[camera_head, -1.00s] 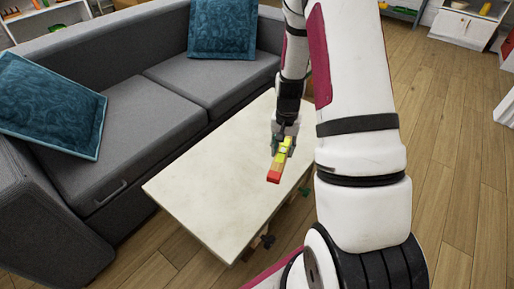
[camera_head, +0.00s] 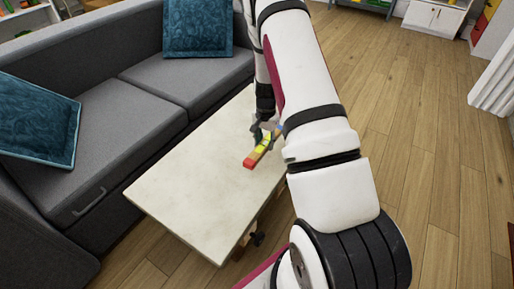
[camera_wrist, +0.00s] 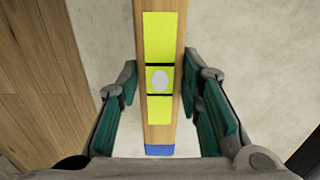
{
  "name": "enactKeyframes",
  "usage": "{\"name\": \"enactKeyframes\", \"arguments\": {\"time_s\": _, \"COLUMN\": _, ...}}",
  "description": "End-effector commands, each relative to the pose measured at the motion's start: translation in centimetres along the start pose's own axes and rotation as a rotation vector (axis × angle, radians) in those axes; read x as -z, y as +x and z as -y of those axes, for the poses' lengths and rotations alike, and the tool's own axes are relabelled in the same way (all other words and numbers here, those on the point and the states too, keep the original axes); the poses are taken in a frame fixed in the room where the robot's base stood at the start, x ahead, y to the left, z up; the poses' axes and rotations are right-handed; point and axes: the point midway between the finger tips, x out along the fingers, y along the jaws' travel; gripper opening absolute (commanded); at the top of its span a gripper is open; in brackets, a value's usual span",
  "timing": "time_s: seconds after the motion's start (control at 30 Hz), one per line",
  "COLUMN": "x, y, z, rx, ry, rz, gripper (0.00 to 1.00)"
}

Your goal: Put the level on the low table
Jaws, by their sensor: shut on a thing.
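The level is a slim wooden bar (camera_head: 251,159) with a red end, a yellow middle and a blue end. In the wrist view the level (camera_wrist: 159,130) runs lengthwise between the fingers, its far end out of frame. My gripper (camera_head: 264,138) is shut on it. In the wrist view my gripper (camera_wrist: 160,95) has a teal-padded finger on each side of it. The low table (camera_head: 190,190) has a pale stone-like top. The level shows over its right part; I cannot tell whether it touches the top. My arm hides the table's far right side.
A grey sofa (camera_head: 110,125) with blue cushions (camera_head: 198,27) runs along the table's left side. The visible tabletop is otherwise bare. Wooden floor (camera_head: 410,150) lies open to the right. A white cabinet (camera_head: 432,18) stands at the back.

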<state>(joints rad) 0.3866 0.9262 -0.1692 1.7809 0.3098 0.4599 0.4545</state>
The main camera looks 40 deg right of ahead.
Motion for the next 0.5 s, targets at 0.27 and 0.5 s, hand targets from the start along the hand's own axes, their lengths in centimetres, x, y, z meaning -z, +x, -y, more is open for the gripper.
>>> {"name": "enactKeyframes", "arguments": {"time_s": 0.27, "x": 0.1, "y": 0.4, "z": 3.2, "rx": -0.001, "ry": 0.000, "rz": -0.001, "gripper": 0.00}}
{"name": "enactKeyframes", "arguments": {"time_s": 0.5, "x": 0.1, "y": 3.0, "z": 3.1, "rx": -0.002, "ry": 0.001, "rz": 0.001, "gripper": 0.00}}
